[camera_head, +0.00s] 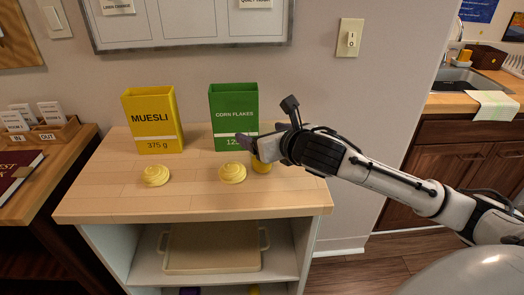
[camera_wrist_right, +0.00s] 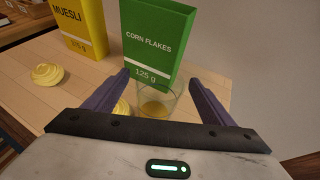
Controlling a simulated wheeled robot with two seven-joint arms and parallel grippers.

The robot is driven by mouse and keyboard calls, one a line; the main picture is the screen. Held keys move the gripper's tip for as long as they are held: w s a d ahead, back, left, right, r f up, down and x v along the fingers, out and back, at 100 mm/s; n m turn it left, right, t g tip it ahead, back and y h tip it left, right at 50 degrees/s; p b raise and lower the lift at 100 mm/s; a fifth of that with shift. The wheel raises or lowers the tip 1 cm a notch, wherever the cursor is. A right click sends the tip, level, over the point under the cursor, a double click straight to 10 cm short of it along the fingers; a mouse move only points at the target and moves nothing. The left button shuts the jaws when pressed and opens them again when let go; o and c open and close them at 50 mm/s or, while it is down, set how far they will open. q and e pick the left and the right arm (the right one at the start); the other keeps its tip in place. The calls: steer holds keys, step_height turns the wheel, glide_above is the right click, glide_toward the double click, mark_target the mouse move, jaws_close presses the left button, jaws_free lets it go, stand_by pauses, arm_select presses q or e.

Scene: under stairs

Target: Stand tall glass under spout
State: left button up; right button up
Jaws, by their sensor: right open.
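A clear glass (camera_wrist_right: 150,103) with a yellow-brown content at its bottom stands on the wooden shelf top, in front of the green corn flakes box (camera_wrist_right: 150,42). My right gripper (camera_wrist_right: 158,82) is open, with one finger to each side of the glass in the wrist view. I cannot tell if either finger touches it. In the head view my right gripper (camera_head: 262,143) is in front of the corn flakes box (camera_head: 233,105). It hides most of the glass there; a yellow patch (camera_head: 261,166) shows below it. I cannot make out a spout. My left gripper is out of view.
A yellow muesli box (camera_head: 152,120) stands at the left of the shelf top (camera_head: 110,202). Two yellow spiral mounds (camera_head: 156,174) (camera_head: 232,173) lie near its front. A tray (camera_head: 212,247) is on the shelf below. A sink (camera_head: 466,82) is at the far right.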

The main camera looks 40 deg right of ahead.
steer(key=shift+w+f, duration=0.1)
steer(key=shift+w, duration=0.2)
steer(key=c, duration=1.9)
steer(key=shift+r, duration=0.25)
